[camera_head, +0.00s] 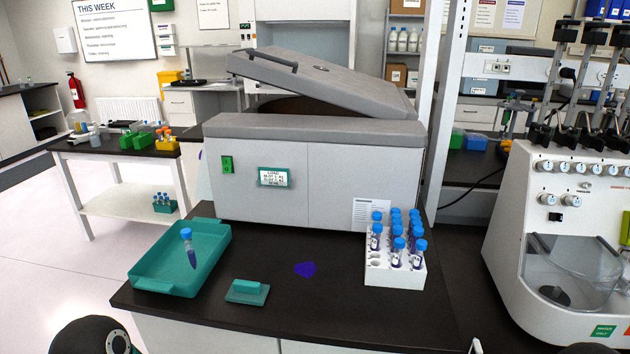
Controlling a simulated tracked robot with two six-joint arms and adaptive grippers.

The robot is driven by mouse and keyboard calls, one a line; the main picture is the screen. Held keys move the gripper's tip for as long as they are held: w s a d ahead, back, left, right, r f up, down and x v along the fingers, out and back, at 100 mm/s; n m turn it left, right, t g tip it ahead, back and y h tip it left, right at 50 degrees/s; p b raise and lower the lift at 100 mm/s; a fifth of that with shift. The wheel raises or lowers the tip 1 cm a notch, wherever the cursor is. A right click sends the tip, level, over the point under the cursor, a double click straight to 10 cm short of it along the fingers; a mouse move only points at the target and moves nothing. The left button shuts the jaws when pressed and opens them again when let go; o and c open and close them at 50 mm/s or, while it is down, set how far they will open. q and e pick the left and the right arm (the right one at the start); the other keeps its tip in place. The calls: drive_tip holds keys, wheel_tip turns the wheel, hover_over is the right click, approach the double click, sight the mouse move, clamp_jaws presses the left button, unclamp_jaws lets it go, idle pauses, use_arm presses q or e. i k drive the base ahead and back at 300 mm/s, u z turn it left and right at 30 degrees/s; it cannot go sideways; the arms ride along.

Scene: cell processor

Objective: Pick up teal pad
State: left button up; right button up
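The teal pad (247,291) lies flat on the black bench top near its front edge. It is a small block with a raised grip on top, just right of the teal tray. Nothing touches it. Only dark, rounded parts of my arms show at the bottom left and bottom right edges. No gripper can be made out in this view.
A teal tray (149,282) holds a blue-capped tube (188,248). A white rack (379,275) of blue-capped tubes stands further right. The grey machine (350,172) with its lid raised stands behind.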

sight(249, 293)
drive_tip(key=z, duration=0.2)
drive_tip(key=i, duration=0.2)
drive_tip(key=u, duration=3.05)
drive_tip(key=k, duration=1.65)
drive_tip(key=z, duration=0.5)
drive_tip(key=i, duration=0.55)
drive_tip(key=z, duration=0.05)
